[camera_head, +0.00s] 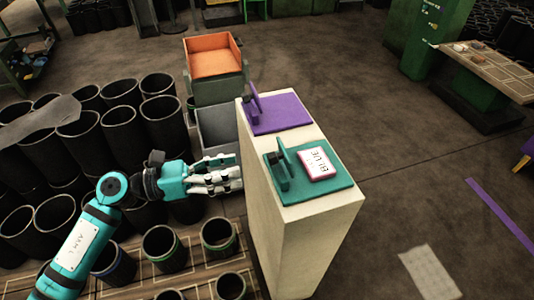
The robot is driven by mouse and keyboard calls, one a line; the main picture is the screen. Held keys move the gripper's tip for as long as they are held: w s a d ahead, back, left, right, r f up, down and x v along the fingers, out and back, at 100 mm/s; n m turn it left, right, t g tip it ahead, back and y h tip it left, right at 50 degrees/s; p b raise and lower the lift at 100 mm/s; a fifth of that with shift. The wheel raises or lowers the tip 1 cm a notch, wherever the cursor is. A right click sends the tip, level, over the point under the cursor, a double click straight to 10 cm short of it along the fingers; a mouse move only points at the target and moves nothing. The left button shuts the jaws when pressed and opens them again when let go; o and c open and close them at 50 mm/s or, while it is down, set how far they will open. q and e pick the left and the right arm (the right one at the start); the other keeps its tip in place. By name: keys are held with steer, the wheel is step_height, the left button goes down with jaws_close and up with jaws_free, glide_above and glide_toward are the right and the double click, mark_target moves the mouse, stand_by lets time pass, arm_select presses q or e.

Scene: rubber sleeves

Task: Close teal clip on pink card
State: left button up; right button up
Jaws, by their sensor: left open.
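The teal clip (281,171) stands at the left side of its teal base plate (330,190), on top of a tall cream stand (299,245). Its arm is raised off the plate. A white card with a pink edge (316,163), marked with dark letters that seem to read BLUE, lies on the plate to the right of the clip. My left gripper (238,172) is open and empty, just left of the stand and the teal clip, its fingers pointing right. My right gripper is not in view.
A purple clip (255,101) on a purple plate (280,114) sits behind the teal one on the same stand. Black rubber sleeves (123,133) crowd the left. An orange-topped box (213,62) stands behind. The floor on the right is mostly clear.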

mark_target(278, 160)
arm_select(q)
steer(key=p+x, duration=0.2)
steer(key=x, duration=0.6)
steer(key=shift+d, duration=0.3)
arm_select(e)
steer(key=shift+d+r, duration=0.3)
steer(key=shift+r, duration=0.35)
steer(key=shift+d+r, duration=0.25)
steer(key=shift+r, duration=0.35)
arm_select(q)
steer(key=shift+w, duration=0.15)
